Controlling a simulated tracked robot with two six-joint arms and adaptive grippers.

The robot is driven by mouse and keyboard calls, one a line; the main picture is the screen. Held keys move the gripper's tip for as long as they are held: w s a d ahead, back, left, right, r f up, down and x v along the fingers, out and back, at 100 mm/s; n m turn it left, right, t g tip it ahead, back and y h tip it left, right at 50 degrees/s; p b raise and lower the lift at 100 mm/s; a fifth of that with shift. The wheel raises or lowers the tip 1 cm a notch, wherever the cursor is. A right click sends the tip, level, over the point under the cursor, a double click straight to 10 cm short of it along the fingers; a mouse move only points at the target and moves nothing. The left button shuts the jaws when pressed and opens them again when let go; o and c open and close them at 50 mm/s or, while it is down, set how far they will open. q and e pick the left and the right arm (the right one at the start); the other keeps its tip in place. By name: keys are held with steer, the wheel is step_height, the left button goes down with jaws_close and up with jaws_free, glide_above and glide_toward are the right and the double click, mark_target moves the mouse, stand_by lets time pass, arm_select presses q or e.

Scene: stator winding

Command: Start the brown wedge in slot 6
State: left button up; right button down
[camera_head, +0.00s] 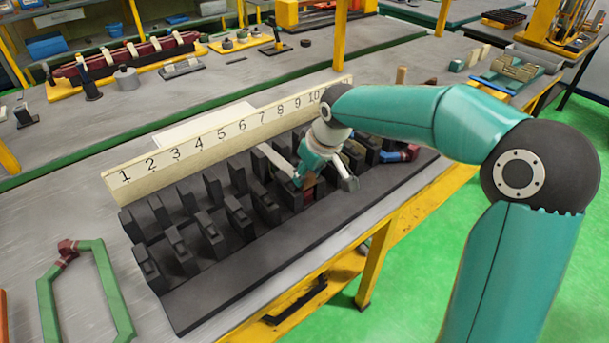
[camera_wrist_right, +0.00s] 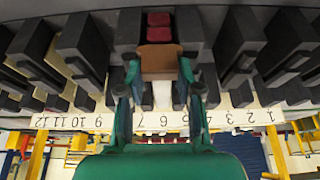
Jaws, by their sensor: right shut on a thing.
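The brown wedge (camera_wrist_right: 157,62) is held between the two fingers of my right gripper (camera_wrist_right: 159,74) in the right wrist view. It sits at the end of a slot that shows a dark red winding (camera_wrist_right: 160,28), near numbers 6 and 7. I cannot tell whether its tip is inside the slot. In the head view my right gripper (camera_head: 318,176) is low over the front of the black stator block (camera_head: 245,285), mostly hiding the wedge (camera_head: 309,180). The number strip (camera_head: 205,140) stands behind the block. My left gripper is not in view.
Black teeth (camera_head: 210,232) rise on both sides of the gripper. A blue coil with red ends (camera_head: 395,156) lies at the block's right. A green coil (camera_head: 98,275) lies on the table at left.

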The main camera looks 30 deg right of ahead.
steer(key=c, duration=0.7)
jaws_free()
steer(key=shift+w, duration=0.15)
steer(key=shift+r, duration=0.1)
steer(key=v, duration=1.1)
steer(key=shift+s+r, duration=0.3)
